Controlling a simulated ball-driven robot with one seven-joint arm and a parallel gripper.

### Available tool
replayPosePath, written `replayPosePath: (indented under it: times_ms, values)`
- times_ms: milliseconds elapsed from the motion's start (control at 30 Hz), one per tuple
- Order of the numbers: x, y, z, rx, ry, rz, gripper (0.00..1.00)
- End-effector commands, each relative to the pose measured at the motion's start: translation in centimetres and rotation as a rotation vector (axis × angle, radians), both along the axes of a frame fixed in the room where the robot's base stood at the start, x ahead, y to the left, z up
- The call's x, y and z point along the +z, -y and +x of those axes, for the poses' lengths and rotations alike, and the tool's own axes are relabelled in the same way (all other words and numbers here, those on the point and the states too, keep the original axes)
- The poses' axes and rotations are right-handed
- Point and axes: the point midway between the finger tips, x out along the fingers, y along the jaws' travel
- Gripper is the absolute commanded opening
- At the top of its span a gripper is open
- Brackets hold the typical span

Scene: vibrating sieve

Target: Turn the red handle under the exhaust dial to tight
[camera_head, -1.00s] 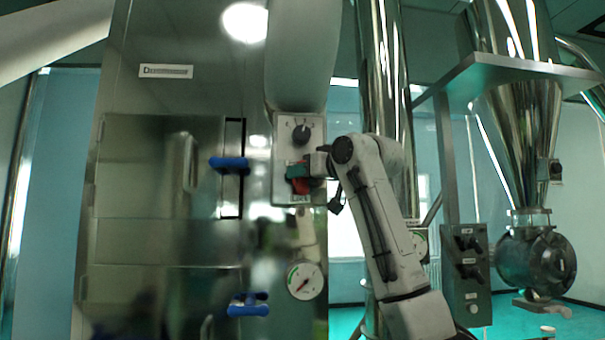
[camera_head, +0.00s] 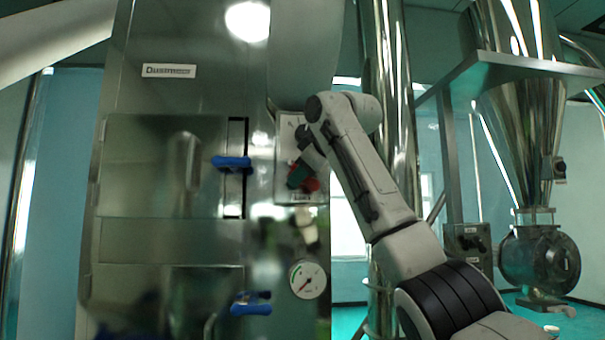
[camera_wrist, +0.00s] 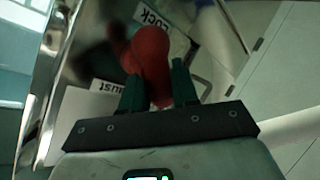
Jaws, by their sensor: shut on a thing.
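The red handle (camera_head: 311,184) sits low on the pale panel (camera_head: 284,150) beneath the exhaust dial, which my arm mostly covers in the head view. In the wrist view the handle (camera_wrist: 150,52) is a red rounded lever, tilted in the picture. My gripper (camera_wrist: 158,86) is shut on it, with one dark green finger on each side. In the head view my gripper (camera_head: 298,178) comes down to the handle at a slant from the upper right. A "LOCK" label (camera_wrist: 154,18) lies beyond the handle, and a label ending in "ust" (camera_wrist: 108,87) lies to its left.
Blue handles (camera_head: 232,162) and (camera_head: 250,304) stand out from the steel cabinet left of the panel. A pressure gauge (camera_head: 307,279) is below it. A steel pipe (camera_head: 388,80) and a switch box (camera_head: 468,245) stand to the right.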

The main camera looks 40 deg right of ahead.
Motion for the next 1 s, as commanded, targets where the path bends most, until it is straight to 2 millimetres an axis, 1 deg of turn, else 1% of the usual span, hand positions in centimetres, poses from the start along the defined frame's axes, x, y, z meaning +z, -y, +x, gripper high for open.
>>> replayPosePath:
  times_ms: [300, 600, 800, 1000]
  values:
    - [-0.24, -0.33, 0.17, 0.001, -0.169, -0.251, 0.00]
    - [-0.56, -0.43, 0.23, 0.001, -0.309, -0.461, 0.00]
    - [-0.81, -0.47, 0.28, 0.002, -0.377, -0.560, 0.00]
    - [-0.90, -0.44, 0.26, 0.002, -0.418, -0.620, 0.00]
